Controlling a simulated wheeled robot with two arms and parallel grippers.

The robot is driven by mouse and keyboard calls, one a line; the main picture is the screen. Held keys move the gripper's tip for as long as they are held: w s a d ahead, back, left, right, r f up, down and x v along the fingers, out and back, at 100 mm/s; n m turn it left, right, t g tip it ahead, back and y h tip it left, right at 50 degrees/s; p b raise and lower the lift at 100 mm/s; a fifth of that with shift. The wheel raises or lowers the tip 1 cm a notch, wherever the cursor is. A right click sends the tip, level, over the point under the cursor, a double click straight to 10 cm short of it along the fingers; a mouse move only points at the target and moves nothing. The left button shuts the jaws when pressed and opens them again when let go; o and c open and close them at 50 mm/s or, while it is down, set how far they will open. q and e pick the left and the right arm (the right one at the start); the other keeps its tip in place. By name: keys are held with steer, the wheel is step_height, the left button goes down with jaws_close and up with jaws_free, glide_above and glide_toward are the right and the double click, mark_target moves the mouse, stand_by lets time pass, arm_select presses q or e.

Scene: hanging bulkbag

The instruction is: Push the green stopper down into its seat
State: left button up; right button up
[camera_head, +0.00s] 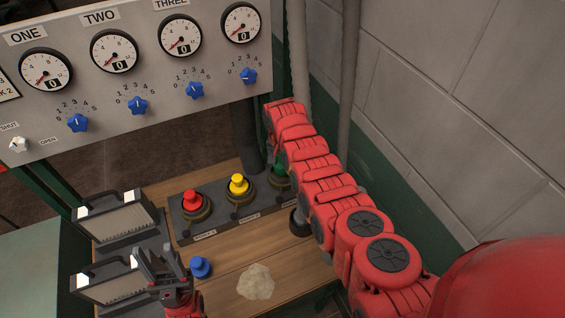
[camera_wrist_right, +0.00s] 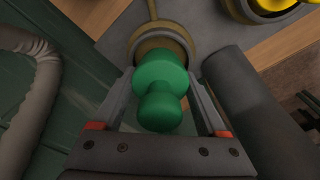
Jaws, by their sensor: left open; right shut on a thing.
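The green stopper (camera_wrist_right: 160,78) is between the fingers of my right gripper (camera_wrist_right: 161,84), which is shut on it. The stopper is over its brass ring seat (camera_wrist_right: 152,34) in the right wrist view; I cannot tell how deep it sits. In the head view a little of the green stopper (camera_head: 280,168) shows beside my right arm, which hides the right gripper. My left gripper (camera_head: 163,263) is open and empty at the lower left, beside a blue stopper (camera_head: 200,267).
A red stopper (camera_head: 192,201) and a yellow stopper (camera_head: 238,185) stand in the same grey block. A pale lump (camera_head: 255,282) lies on the wooden table. Two lamps (camera_head: 116,219) stand at left. A gauge panel (camera_head: 135,70) rises behind; a hose (camera_wrist_right: 30,110) is near.

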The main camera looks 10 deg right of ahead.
steer(key=shift+f, duration=0.15)
steer(key=shift+f+b, duration=0.55)
steer(key=shift+b, duration=0.1)
steer(key=shift+s, duration=0.1)
steer(key=shift+s+f, duration=0.15)
